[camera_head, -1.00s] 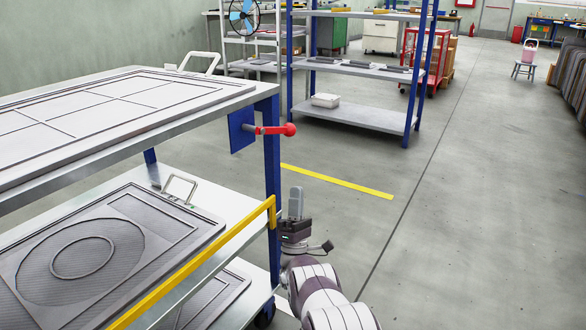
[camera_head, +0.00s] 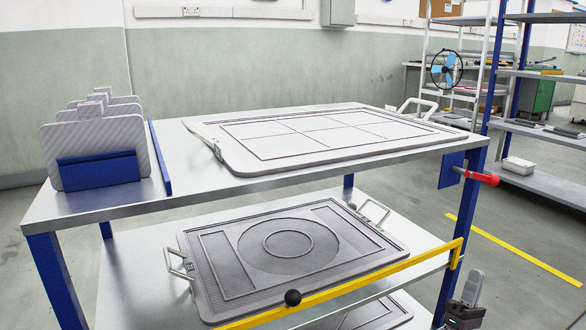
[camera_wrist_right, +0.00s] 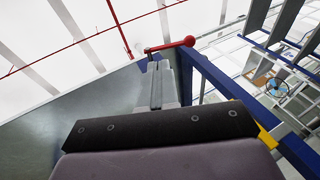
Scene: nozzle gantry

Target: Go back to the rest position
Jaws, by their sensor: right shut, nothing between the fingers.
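My right gripper (camera_head: 472,290) shows at the bottom right of the head view, pointing up beside the cart's right front leg. Its fingers are together with nothing between them. In the right wrist view the closed fingers (camera_wrist_right: 157,88) point up, with the cart's blue frame just to their right. My left gripper is not in view. The cart (camera_head: 190,200) has a steel top and blue legs. A red-knobbed lever (camera_head: 482,178) sits on its right end, and shows above the fingertips in the wrist view (camera_wrist_right: 186,42).
A light panel (camera_head: 290,165) lies on the cart top, and a dark panel (camera_head: 215,290) on the shelf below. A yellow bar (camera_head: 370,280) crosses the shelf front. Upright plates (camera_head: 52,150) stand at left. Shelving (camera_head: 545,180) stands at right; floor with a yellow line (camera_head: 515,250) lies between.

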